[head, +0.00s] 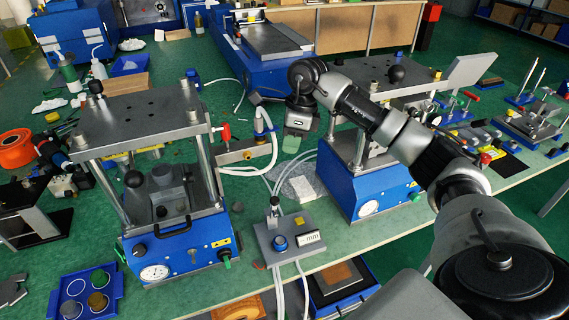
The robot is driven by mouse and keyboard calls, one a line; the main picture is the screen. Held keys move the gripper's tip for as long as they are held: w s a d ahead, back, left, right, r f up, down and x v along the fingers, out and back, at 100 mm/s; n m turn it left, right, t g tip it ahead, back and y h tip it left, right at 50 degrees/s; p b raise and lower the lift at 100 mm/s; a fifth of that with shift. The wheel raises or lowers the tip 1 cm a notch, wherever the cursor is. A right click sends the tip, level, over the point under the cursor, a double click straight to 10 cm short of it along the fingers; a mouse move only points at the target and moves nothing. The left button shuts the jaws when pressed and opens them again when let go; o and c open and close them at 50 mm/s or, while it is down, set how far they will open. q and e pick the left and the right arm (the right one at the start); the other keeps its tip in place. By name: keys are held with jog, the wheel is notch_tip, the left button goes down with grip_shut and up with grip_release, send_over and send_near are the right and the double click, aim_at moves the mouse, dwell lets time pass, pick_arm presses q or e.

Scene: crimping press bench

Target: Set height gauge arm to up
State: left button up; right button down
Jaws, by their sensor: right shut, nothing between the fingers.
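A small grey unit with a mm display (290,240) stands at the front edge of the bench and looks like the height gauge. It has a blue-ringed knob, a yellow label and a short upright post (274,209) at its back. Whether its arm is up or down is too small to tell. My right gripper (291,146) hangs fingers down above and behind the unit, apart from it. It is shut and empty. My left gripper is not in view.
Blue-based presses stand left (180,238) and right (366,190) of the unit. Pale hoses (268,150) run between them. A blue tray (90,292) with round parts sits at front left. Small fixtures (530,122) crowd the right.

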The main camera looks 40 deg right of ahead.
jog(key=s+a+f+n+t+h+b, duration=0.1)
jog(key=s+a+n+t+b, duration=0.15)
jog(key=s+n+b, duration=0.35)
jog(key=s+a+n+t+h+b, duration=0.1)
jog(key=s+a+n+t+b, duration=0.15)
jog(key=s+n+b, duration=0.45)
jog(key=m+p, duration=0.2)
jog(key=p, duration=0.2)
send_over(274, 211)
jog(key=s, duration=0.3)
jog(key=shift+f, duration=4.5)
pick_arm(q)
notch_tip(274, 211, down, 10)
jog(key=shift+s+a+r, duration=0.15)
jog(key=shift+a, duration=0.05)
pick_arm(e)
jog(key=shift+s+d+g, duration=0.2)
jog(key=shift+d+g, duration=0.1)
jog(key=shift+d, duration=0.1)
